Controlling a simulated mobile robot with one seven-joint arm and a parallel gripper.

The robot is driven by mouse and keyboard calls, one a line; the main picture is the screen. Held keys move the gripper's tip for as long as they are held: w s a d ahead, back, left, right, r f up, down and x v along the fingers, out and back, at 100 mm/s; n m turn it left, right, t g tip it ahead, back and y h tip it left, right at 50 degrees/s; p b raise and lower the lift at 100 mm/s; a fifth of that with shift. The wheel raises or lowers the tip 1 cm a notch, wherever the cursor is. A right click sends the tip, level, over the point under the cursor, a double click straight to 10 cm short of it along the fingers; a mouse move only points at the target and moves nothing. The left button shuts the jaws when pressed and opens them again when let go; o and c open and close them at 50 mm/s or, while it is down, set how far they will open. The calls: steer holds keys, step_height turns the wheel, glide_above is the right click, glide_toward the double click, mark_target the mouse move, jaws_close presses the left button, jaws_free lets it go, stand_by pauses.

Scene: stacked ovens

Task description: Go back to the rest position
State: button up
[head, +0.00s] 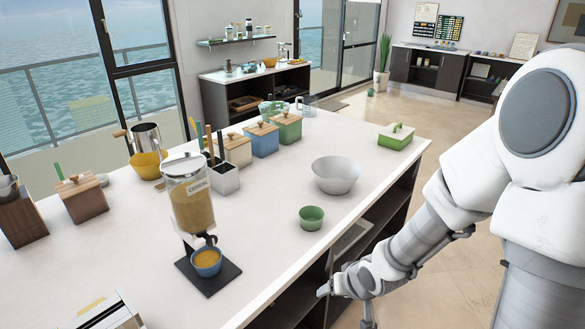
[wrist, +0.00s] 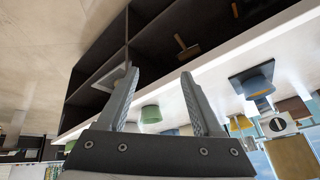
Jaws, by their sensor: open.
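My gripper (wrist: 158,98) shows in the wrist view with its two fingers spread apart and nothing between them. In the head view my arm reaches down at the right, and my gripper (head: 345,305) is low beside the counter's front edge, partly cut off by the lower frame edge. It is apart from the objects on the counter. The wrist view appears upside down, with the counter's shelves above the fingers.
The white counter (head: 270,215) carries a cereal dispenser (head: 190,195) with a blue bowl (head: 207,261) under its spout, a green bowl (head: 311,217), a grey bowl (head: 336,174) and several lidded boxes. Open shelves (head: 385,215) line its front. The floor at right (head: 440,165) is clear.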

steer(key=s+d+r+t+h, duration=0.1)
steer(key=s+d+r+h, duration=0.1)
steer(key=r, duration=0.6)
steer(key=s+d+r+h, duration=0.1)
steer(key=d+r, duration=0.1)
steer(key=r, duration=0.5)
steer(key=s+a+r+p, duration=0.1)
steer(key=s+r, duration=0.8)
steer(key=s, duration=0.5)
steer(key=shift+a+r+m+g+y, duration=0.15)
steer(key=shift+r+m+g+y, duration=0.15)
steer(key=shift+r+m+g, duration=0.1)
